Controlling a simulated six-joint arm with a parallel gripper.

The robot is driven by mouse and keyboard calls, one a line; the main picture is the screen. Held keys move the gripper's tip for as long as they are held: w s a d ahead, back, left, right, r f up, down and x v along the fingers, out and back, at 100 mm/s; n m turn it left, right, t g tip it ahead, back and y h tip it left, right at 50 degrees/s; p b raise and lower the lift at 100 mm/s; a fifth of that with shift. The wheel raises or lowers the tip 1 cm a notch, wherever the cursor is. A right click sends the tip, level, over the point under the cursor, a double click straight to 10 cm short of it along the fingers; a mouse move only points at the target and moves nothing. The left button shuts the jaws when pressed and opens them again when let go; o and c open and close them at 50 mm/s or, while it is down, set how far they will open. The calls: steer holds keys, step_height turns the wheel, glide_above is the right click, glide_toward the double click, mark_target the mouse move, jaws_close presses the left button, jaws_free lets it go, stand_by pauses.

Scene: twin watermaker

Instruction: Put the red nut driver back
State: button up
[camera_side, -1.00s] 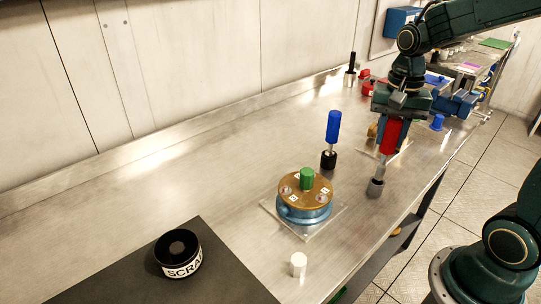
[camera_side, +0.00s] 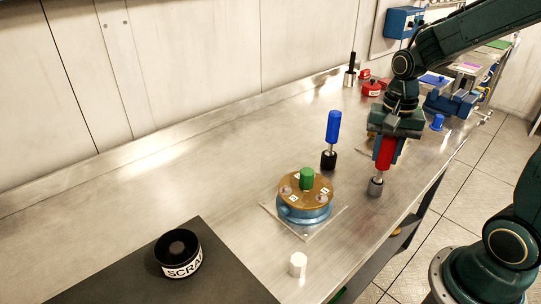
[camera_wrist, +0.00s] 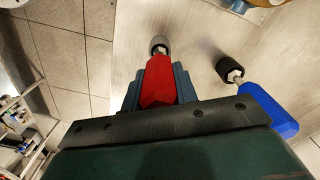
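The red nut driver (camera_side: 384,153) stands nearly upright, its red handle between the fingers of my gripper (camera_side: 386,148). Its shaft goes down into a small grey cup-like holder (camera_side: 375,187) on the bench, near the front edge. In the wrist view the red handle (camera_wrist: 158,82) is between both fingers of my gripper (camera_wrist: 158,85), which appear to touch it. The holder's dark round end (camera_wrist: 159,45) shows just beyond the handle. The shaft's tip is hidden.
A blue-handled driver (camera_side: 333,127) stands in a black holder (camera_side: 328,159) to the left. A round brass-topped unit (camera_side: 306,193) with a green knob sits on a clear plate. A white cylinder (camera_side: 298,264) and a SCRAP bin (camera_side: 179,254) are nearer.

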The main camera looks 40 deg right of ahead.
steer(key=o, duration=0.4)
steer(key=shift+o, duration=0.2)
steer(key=shift+r, duration=0.1)
step_height(320, 180, up, 12)
steer(key=shift+r, duration=0.1)
stand_by(0.4)
stand_by(0.5)
steer(key=shift+s+a+r+n, duration=0.1)
steer(key=shift+s+a+n, duration=0.25)
steer(key=shift+a+n, duration=0.1)
steer(key=s+a+f+n+t, duration=0.1)
steer(key=s+a+n+t, duration=0.4)
steer(key=s+a+n, duration=0.2)
steer(key=shift+s+a+n+t, duration=0.3)
steer(key=shift+s+n, duration=0.9)
steer(key=shift+n, duration=0.85)
